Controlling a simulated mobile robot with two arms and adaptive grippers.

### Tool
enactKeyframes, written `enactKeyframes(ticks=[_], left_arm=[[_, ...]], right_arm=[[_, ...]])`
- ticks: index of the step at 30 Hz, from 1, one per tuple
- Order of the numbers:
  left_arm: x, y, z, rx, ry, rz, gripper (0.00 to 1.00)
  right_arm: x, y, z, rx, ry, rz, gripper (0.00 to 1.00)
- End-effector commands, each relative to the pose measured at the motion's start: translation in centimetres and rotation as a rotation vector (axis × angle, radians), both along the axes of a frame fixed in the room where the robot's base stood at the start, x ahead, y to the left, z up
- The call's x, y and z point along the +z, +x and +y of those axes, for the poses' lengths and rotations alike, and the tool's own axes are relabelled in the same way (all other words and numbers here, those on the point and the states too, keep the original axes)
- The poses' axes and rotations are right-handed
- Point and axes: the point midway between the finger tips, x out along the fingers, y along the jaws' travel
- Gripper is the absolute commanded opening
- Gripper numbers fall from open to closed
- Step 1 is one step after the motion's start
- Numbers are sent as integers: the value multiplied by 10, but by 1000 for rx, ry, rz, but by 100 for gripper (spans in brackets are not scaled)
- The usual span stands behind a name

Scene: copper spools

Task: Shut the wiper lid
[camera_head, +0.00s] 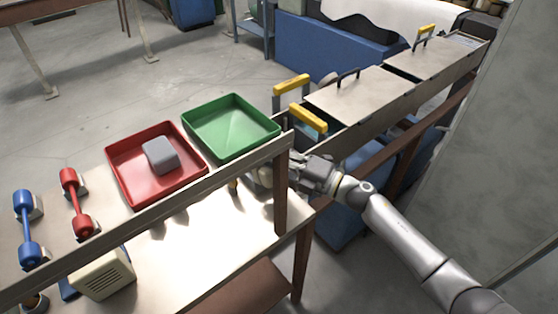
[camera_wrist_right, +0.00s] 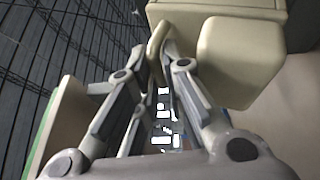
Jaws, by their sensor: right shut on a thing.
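Nearer, two more yellow handles, a rear one (camera_head: 291,85) and a front one (camera_head: 308,120), stand by a dark opening. I cannot tell which lid is the wiper's. My right gripper (camera_head: 258,178) is below and left of the front yellow handle, partly behind the wooden rail. My left gripper is not in view.
A green tray (camera_head: 215,112) and a red tray (camera_head: 122,158) holding a grey block (camera_head: 161,154) lie left of my gripper. A wooden rail (camera_head: 180,220) runs in front of them. Blue and red spool-ended bars and a beige box (camera_head: 103,276) stand at lower left.

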Motion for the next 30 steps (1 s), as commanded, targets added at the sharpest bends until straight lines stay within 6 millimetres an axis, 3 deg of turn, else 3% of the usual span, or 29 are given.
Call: enactKeyframes(ticks=[1, 14, 15, 19, 30], left_arm=[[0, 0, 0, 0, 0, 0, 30], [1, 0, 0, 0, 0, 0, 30], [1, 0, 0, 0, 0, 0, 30], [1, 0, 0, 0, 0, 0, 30], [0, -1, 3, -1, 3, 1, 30]], right_arm=[[9, 4, -1, -6, 5, -15, 0], [12, 6, -1, -8, 10, -14, 0], [12, 6, -1, -8, 10, -14, 12], [11, 6, -1, -8, 10, -13, 28], [4, 1, -5, -7, 5, -5, 30]])
